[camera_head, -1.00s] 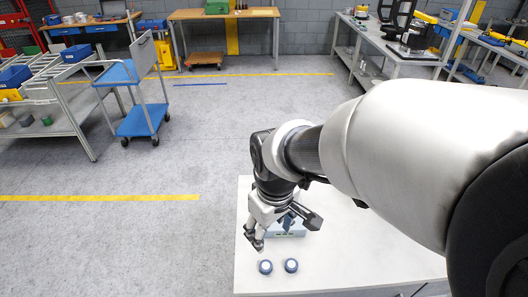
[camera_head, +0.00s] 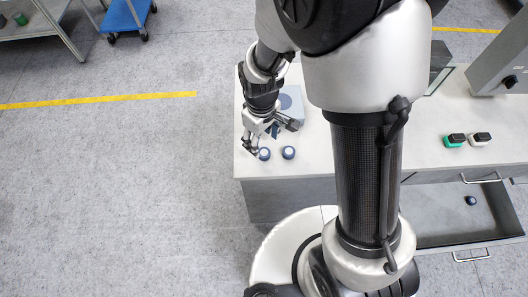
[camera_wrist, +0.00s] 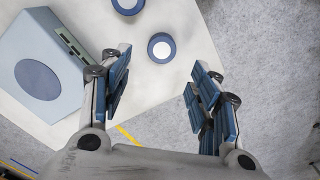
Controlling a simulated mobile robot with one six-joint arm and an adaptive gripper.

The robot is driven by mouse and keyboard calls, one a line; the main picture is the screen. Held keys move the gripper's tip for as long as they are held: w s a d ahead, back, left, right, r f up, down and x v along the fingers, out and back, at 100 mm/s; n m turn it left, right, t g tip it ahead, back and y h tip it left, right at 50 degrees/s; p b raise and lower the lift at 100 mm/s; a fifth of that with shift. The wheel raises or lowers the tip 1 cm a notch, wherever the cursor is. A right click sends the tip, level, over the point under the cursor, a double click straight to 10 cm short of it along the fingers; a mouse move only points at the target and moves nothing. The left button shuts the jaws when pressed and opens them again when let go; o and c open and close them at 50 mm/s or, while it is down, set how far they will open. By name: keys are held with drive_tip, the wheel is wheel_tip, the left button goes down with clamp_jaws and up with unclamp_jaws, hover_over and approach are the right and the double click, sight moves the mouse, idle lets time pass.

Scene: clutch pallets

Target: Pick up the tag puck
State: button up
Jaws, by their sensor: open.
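Two small round blue pucks with pale tops stand on the white table near its front left corner. The left puck (camera_head: 264,154) is close beside my gripper (camera_head: 251,145); the right puck (camera_head: 288,153) stands a little apart. I cannot tell which one is the tag puck. In the wrist view, my gripper (camera_wrist: 160,78) is open and empty. One puck (camera_wrist: 161,47) shows beyond the gap between the fingertips, and the other puck (camera_wrist: 128,4) is cut by the top edge.
A grey-blue box with a round blue pad (camera_wrist: 37,79) stands behind the pucks, left of the fingers in the wrist view. An open drawer (camera_head: 430,212) holds a small dark round object (camera_head: 470,200). A green-and-black item (camera_head: 454,140) and a white-and-black item (camera_head: 481,139) lie on the right worktop.

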sight(264, 152)
drive_tip(key=shift+s+d+f+b, duration=0.2)
drive_tip(key=shift+f+b, duration=0.3)
drive_tip(key=shift+f, duration=1.05)
drive_tip(key=shift+s+d+f+b, duration=0.15)
drive_tip(key=shift+f+b, duration=0.3)
drive_tip(key=shift+f, duration=1.05)
drive_tip(key=shift+a, duration=0.1)
drive_tip(key=c, duration=1)
drive_tip(key=shift+r, duration=0.2)
